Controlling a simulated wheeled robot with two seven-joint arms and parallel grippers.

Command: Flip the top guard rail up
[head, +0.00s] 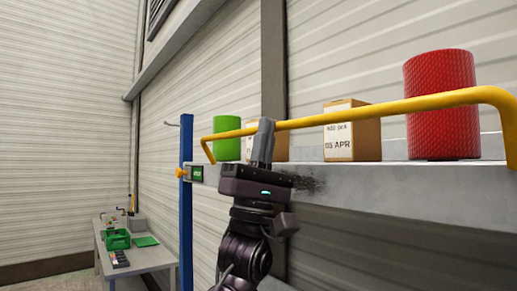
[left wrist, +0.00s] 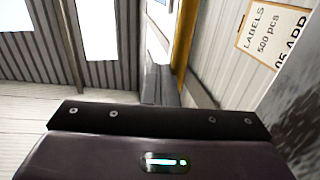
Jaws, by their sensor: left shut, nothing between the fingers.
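The yellow guard rail (head: 370,110) runs along the front of the shelf, with bent ends at left and right. It crosses in front of the goods at about their mid-height. My left gripper (head: 265,128) points up and is shut and empty. Its fingers overlap the left part of the rail in the head view, on the near side of it. In the left wrist view the shut fingers (left wrist: 160,84) are just left of the rail (left wrist: 184,40). I cannot tell whether they touch it. My right gripper is not in view.
The grey shelf (head: 400,181) holds a red roll (head: 440,120), a labelled carton (head: 355,140) and a green roll (head: 227,138). A blue post (head: 186,220) stands at the shelf's left end. A small table (head: 150,257) with green bins is at the lower left.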

